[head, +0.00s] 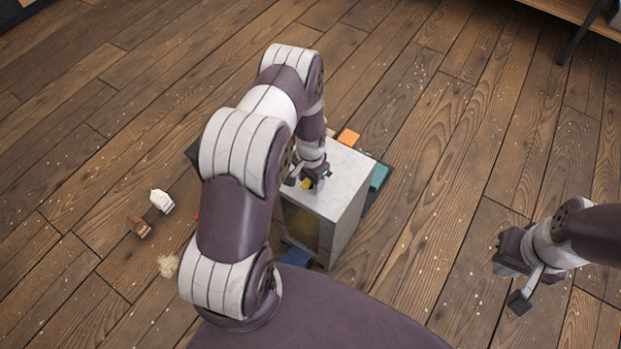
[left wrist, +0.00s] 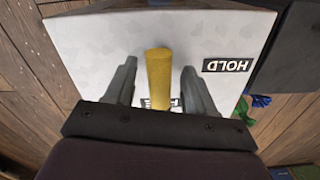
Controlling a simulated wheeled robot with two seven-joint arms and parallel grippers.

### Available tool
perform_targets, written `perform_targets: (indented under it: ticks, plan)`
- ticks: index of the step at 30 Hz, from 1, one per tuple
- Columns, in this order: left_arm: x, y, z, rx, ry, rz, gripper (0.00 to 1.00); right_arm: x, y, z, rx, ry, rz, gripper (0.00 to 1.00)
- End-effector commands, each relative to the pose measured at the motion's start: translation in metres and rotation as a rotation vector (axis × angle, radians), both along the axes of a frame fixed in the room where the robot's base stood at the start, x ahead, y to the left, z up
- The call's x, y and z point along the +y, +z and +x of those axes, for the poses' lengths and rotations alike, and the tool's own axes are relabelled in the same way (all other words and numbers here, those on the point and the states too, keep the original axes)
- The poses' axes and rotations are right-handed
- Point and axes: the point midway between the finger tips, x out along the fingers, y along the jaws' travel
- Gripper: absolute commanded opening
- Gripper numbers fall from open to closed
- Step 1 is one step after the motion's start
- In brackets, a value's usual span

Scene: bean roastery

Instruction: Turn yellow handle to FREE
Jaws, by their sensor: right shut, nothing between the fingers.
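The yellow handle (left wrist: 158,72) lies over the pale top of a box (left wrist: 90,40), pointing away from my gripper in the left wrist view. A HOLD label (left wrist: 228,65) is on the right of that top. Another label (left wrist: 158,103) is mostly hidden under the handle; I cannot read it. My left gripper (left wrist: 159,66) is open, one finger on each side of the handle, with gaps to both. In the head view my left gripper (head: 316,178) is over the box top, and a bit of yellow shows beside it. My right gripper (head: 514,284) is shut and empty, away at the right.
The box (head: 345,235) stands on the wood floor, with orange (head: 348,137), teal (head: 378,177) and blue (head: 295,257) pieces around it. A small white carton (head: 161,201) and a brown block (head: 138,226) lie at the left. The floor between box and right gripper is clear.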

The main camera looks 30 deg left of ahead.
Motion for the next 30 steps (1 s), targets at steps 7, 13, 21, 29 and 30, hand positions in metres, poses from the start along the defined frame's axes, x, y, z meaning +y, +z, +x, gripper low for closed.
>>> perform_targets:
  ticks: [7,13,21,29,30]
  plan:
    - [0.000,0.014,0.001,-0.002,0.001,0.000,0.54,0.000,0.005,0.000,0.000,0.000,0.000,0.00]
    - [0.000,0.069,0.001,-0.004,0.001,0.001,0.54,0.000,0.019,0.000,0.000,0.000,0.000,0.00]
    - [0.000,0.121,0.000,-0.001,0.000,0.001,0.54,0.000,0.029,0.000,0.000,0.000,0.000,0.00]
    - [0.000,0.127,0.000,0.000,0.000,0.000,0.54,0.000,0.029,0.000,0.000,0.000,0.000,0.00]
    - [0.000,0.127,0.000,0.000,0.000,0.000,0.54,0.000,0.029,0.000,0.000,0.000,0.000,0.00]
